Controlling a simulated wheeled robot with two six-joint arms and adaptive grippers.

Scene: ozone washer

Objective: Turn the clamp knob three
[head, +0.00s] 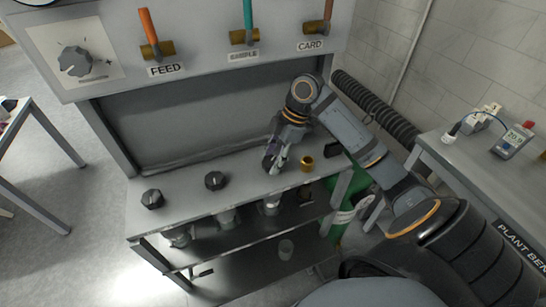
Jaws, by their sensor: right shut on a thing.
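Two black clamp knobs stand on the grey bench top, one at the left (152,199) and one in the middle (215,180). My right gripper (272,164) is over the right part of the bench top, in line with these two knobs, with its fingers pointing down. It is shut at the spot of the third knob, which its fingers and shadow hide almost wholly. How far the knob is turned cannot be seen. My left gripper is out of view.
A brass cup (307,163) stands close right of my right gripper, with a dark block (332,149) beyond it. Levers marked FEED, SAMPLE and CARD hang above, beside a dial (75,61). Grey cylinders sit below the bench top. A plant bench (470,165) stands at right.

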